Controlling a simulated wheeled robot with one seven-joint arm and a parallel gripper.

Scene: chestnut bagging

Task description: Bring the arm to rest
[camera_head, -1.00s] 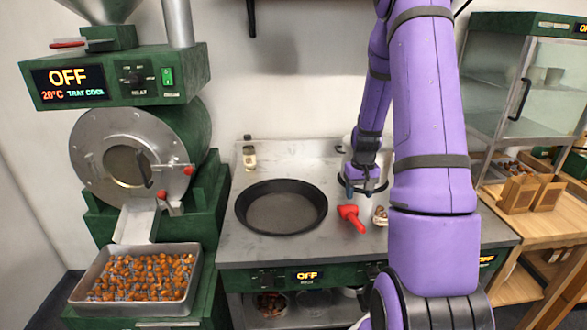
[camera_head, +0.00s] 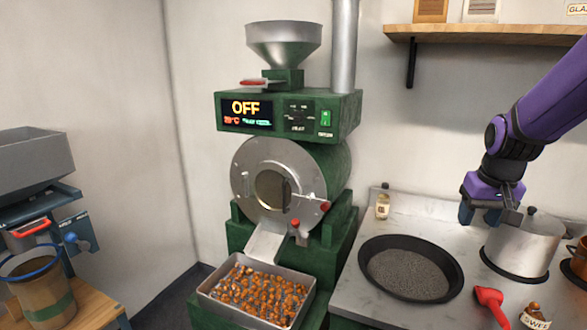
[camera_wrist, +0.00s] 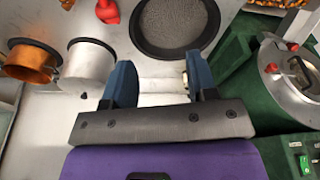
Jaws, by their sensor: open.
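My gripper (camera_head: 488,215) is at the end of my purple arm, over the back of the metal counter near the lidded steel pot. In the wrist view my gripper (camera_wrist: 160,85) has its two blue fingers wide apart, with nothing held between them; only pale counter surface shows there. The steel pot (camera_head: 522,248) stands on the counter just to the right of the gripper. In the wrist view the pot (camera_wrist: 88,65) lies left of the fingers. I cannot tell how high the gripper is above the counter.
A black pan (camera_head: 390,285) and a small bottle (camera_head: 383,205) are left of the gripper. A red-handled tool (camera_head: 490,300) lies in front. The green roaster (camera_head: 335,165) stands left, its display reading OFF, above a tray of chestnuts (camera_head: 215,285). A wall shelf (camera_head: 480,35) hangs above.

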